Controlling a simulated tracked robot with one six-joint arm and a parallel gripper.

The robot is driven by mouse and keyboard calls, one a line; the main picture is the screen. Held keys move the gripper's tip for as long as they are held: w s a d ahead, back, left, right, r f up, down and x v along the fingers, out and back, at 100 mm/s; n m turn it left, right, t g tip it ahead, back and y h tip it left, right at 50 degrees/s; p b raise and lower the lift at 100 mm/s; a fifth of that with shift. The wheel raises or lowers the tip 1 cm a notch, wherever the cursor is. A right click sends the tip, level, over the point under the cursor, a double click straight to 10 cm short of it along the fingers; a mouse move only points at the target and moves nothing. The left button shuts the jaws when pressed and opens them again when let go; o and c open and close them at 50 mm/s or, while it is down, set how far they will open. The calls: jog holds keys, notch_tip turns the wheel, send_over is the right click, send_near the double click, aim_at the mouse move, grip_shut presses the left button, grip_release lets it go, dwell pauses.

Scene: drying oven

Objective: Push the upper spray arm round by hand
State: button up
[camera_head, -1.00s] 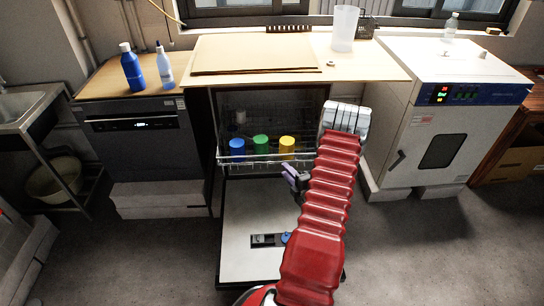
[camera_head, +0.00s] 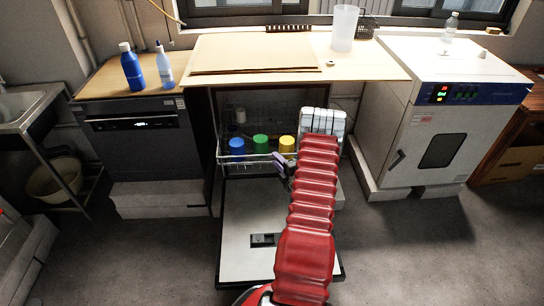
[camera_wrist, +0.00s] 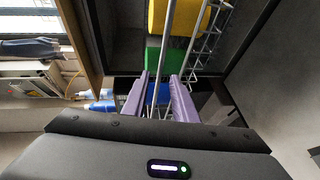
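The open dishwasher, its door (camera_head: 243,215) folded down, stands under the middle worktop. Its pulled-out wire rack (camera_head: 228,158) holds a blue cup (camera_head: 237,146), a green cup (camera_head: 260,143) and a yellow cup (camera_head: 287,144). My gripper (camera_head: 281,160) is at the right front of the rack. In the wrist view its purple fingers (camera_wrist: 159,76) are apart, with rack wires (camera_wrist: 165,50) showing between and beyond them; contact cannot be told. The green cup (camera_wrist: 168,62) and yellow cup (camera_wrist: 178,16) lie beyond. I cannot make out the upper spray arm in either view.
The worktop (camera_head: 370,67) overhangs the dishwasher opening. A dark closed appliance (camera_head: 140,145) stands at left and a white drying oven (camera_head: 440,120) at right. Bottles stand on the left counter. The floor at front right is clear.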

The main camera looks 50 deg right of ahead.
jog(key=shift+x, duration=2.6)
jog(key=c, duration=0.6)
grip_shut()
jog(key=shift+s+f, duration=0.15)
